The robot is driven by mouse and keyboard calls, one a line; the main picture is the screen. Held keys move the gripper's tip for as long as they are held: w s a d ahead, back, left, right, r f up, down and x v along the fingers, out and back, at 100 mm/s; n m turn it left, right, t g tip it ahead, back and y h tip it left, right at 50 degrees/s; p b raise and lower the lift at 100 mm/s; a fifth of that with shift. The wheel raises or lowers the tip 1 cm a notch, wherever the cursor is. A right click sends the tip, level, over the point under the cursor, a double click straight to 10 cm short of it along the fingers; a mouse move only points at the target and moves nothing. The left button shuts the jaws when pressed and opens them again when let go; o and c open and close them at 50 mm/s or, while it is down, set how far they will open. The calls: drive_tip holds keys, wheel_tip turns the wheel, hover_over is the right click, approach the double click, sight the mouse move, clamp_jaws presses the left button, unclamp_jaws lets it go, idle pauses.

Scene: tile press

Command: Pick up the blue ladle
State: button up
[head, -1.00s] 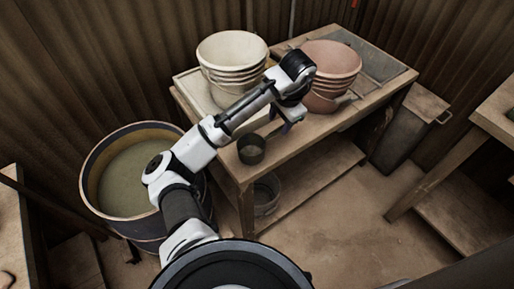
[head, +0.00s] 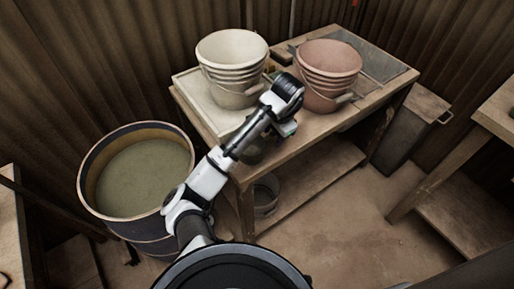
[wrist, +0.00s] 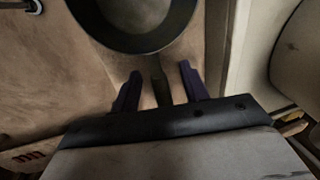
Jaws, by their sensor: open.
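The ladle (head: 254,152) appears as a dark, rounded cup near the front edge of the wooden table, partly hidden behind my arm; its blue colour does not show clearly. In the wrist view its dark round bowl (wrist: 135,42) is at the top, cut by the frame edge. A short dark strip, apparently its handle (wrist: 160,82), runs from the bowl down between my fingers. My gripper (wrist: 160,83) is open, with one finger on each side of that strip. I cannot tell whether either finger touches it. In the head view the fingertips are hidden.
The table (head: 330,122) holds a stack of cream buckets (head: 232,52) and a stack of reddish buckets (head: 330,62) behind my gripper. A large barrel of murky liquid (head: 140,178) stands to the left. A grey bucket (head: 266,195) is below the table.

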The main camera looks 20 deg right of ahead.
clamp_jaws()
idle(0.3)
wheel_tip(320, 180, up, 20)
drive_tip(key=p, duration=0.2)
idle(0.4)
